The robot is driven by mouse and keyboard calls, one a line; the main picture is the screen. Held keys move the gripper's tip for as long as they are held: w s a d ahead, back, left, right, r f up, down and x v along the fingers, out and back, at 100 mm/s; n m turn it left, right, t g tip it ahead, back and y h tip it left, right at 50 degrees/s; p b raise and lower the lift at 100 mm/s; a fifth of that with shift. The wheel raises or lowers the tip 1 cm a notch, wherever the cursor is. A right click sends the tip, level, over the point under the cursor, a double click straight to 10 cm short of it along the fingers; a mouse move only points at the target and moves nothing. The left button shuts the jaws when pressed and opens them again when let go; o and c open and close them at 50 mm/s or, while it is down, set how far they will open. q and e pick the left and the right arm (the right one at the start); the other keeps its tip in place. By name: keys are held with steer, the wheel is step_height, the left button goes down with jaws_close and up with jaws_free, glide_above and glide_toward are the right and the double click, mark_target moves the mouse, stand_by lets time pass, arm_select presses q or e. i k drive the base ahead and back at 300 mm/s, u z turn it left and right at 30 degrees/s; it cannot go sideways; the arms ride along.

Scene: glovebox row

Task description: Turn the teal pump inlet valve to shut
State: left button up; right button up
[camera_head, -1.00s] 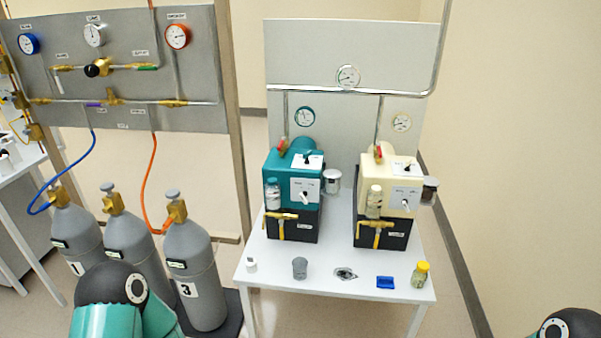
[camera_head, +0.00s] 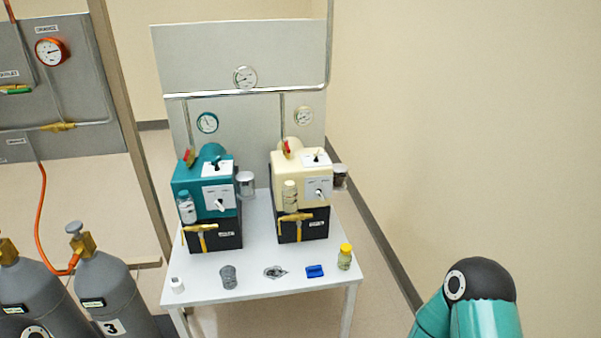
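The teal pump (camera_head: 186,180) stands on a black base at the left of the white bench. A small valve with a red handle (camera_head: 189,157) sits at its top left, below the thin pipe that comes down from the manifold. The handle looks tilted, but I cannot tell its exact setting. A brass valve with a yellow lever (camera_head: 200,228) is on the front of the black base. My arm links show at the bottom right and bottom left corner. Neither gripper is in view.
A cream pump (camera_head: 290,165) stands right of the teal one. The white bench (camera_head: 205,272) has a white cup, a grey cup, a blue item and a yellow-capped bottle (camera_head: 345,257) along its front. Grey gas cylinders (camera_head: 102,290) stand left. Floor is clear between bench and right wall.

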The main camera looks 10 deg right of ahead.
mark_target(189, 148)
steer(key=k, duration=1.3)
steer(key=u, duration=0.4)
steer(key=i, duration=1)
steer(key=u, duration=0.35)
steer(key=i, duration=1.6)
steer(key=z, duration=0.7)
steer(key=k, duration=0.9)
steer(key=z, duration=0.15)
steer(key=i, duration=0.55)
steer(key=u, duration=0.05)
